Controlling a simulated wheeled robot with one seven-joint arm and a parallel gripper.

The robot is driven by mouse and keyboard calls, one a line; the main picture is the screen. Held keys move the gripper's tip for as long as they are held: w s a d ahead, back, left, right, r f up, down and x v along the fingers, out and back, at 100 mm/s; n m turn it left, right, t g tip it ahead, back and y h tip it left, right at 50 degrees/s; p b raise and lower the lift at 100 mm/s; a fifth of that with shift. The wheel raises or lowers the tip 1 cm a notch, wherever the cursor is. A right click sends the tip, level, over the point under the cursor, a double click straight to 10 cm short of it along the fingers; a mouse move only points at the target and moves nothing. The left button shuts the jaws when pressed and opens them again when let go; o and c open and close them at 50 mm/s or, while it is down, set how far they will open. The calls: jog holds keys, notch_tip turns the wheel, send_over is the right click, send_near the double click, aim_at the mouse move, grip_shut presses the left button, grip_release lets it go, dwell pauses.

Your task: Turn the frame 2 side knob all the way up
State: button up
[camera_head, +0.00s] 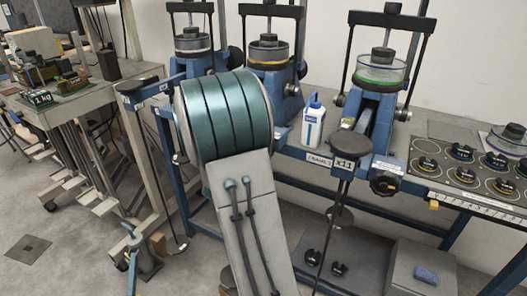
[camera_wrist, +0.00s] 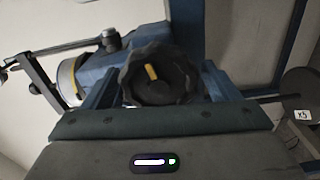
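In the wrist view a black lobed side knob (camera_wrist: 160,74) with a yellow mark sits between the two fingers of my gripper (camera_wrist: 160,85). The mark leans slightly left of upright in that picture. A finger stands on each side of the knob; whether they touch it I cannot tell. The blue frame carries a yellow-banded cylinder (camera_wrist: 69,80) at left. In the head view the middle frame (camera_head: 268,50) has the same yellow band. My arm hides its lower part, its knob and my gripper there.
The left frame (camera_head: 192,40) and right frame (camera_head: 378,75) flank the middle one. The right frame has a black knob (camera_head: 385,184). A white bottle (camera_head: 313,124) stands between frames. A weight hanger marked x11 (camera_head: 344,162) juts forward. A panel of round black weights (camera_head: 470,165) lies at right.

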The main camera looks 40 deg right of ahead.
jog(key=p+v, duration=0.2)
jog(key=v, duration=0.4)
dwell(0.4)
jog(key=shift+s, duration=0.1)
dwell(0.4)
